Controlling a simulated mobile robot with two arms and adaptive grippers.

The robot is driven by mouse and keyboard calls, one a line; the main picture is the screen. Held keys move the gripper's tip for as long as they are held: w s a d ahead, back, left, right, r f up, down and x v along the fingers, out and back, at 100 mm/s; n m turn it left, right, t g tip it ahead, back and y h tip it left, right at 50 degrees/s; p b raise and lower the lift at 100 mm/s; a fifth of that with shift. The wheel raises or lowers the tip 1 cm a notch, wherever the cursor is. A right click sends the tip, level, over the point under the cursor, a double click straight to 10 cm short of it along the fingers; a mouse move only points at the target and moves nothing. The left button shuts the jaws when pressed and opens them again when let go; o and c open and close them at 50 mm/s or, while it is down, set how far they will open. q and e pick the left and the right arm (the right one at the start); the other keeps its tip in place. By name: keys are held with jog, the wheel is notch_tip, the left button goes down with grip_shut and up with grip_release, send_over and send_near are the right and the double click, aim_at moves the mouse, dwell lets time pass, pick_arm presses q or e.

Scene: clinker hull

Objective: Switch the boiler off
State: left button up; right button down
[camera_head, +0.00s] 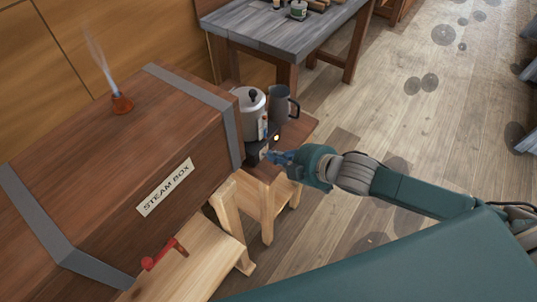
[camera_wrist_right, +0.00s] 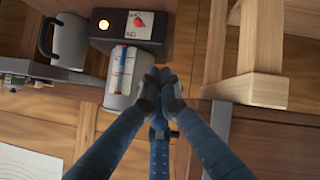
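The boiler (camera_head: 250,102) is a pale metal pot with a black lid knob, on a small wooden stand beside the steam box. In the right wrist view the control box (camera_wrist_right: 112,42) shows the glowing lamp (camera_wrist_right: 103,25) and a red switch (camera_wrist_right: 138,21) on a white plate. My right gripper (camera_head: 271,157) is close in front of the box. In the wrist view its fingertips (camera_wrist_right: 160,88) meet, empty, beside the gauge (camera_wrist_right: 122,70), apart from the switch. My left gripper is not in view.
A dark jug (camera_head: 281,104) stands close beside the boiler. A grey-topped workbench (camera_head: 285,35) is behind. Open floor (camera_head: 400,90) lies to the right.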

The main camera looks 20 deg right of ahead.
jog(key=w+f, duration=0.2)
jog(key=w+a+f+p, duration=0.1)
jog(key=w+f, duration=0.2)
jog(key=f, duration=0.1)
jog(key=shift+w+a, duration=0.25)
jog(key=shift+w, duration=0.15)
jog(key=shift+d+f, duration=0.45)
jog(key=shift+f, duration=0.05)
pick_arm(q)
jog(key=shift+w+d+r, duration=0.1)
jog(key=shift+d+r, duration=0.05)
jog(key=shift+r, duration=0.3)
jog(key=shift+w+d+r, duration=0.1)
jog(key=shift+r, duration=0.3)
pick_arm(e)
jog(key=shift+f, duration=0.15)
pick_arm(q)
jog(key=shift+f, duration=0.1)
pick_arm(e)
jog(key=shift+d+f, duration=0.1)
jog(key=shift+s+f+t+b, duration=0.1)
jog(key=shift+f+t+b, duration=0.1)
jog(key=shift+t+b, duration=0.15)
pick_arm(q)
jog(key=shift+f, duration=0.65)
pick_arm(e)
jog(key=shift+r, duration=0.1)
pick_arm(q)
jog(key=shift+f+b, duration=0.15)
jog(key=shift+b, duration=0.15)
